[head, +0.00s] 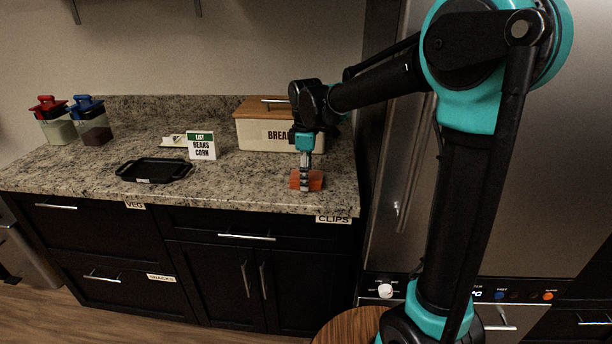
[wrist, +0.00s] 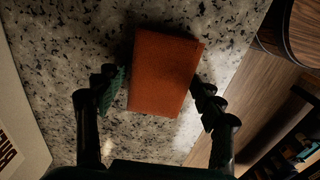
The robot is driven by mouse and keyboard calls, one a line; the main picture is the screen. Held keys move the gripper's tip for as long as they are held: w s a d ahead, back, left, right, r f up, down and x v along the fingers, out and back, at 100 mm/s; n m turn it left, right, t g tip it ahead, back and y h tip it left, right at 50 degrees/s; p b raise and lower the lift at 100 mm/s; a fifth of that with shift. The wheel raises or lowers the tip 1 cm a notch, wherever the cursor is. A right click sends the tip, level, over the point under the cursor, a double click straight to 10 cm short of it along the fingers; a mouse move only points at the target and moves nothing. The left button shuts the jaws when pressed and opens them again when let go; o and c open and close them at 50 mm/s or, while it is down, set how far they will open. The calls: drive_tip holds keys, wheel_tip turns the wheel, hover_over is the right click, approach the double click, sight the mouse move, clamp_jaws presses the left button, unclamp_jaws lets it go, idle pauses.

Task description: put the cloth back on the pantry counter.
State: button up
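The orange-brown folded cloth (head: 316,181) lies on the speckled stone counter (head: 235,190), near its front right edge, left of the fridge. In the wrist view the cloth (wrist: 163,72) is a flat rectangle between the two fingers. My gripper (head: 305,178) is over the cloth, pointing down. In the wrist view my gripper (wrist: 158,84) is open, with its fingers apart on either side of the cloth. A gap shows between the left finger and the cloth; the right finger is very near its edge, and I cannot tell whether it touches.
A bread box (head: 262,135) with a wooden lid stands just behind my gripper. A list card (head: 201,146), a black tray (head: 154,170) and two lidded jars with red (head: 56,126) and blue (head: 91,124) tops stand farther left. The counter between tray and cloth is clear.

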idle(0.3)
wheel_tip(320, 180, up, 12)
drive_tip(key=shift+r, duration=0.1)
idle(0.4)
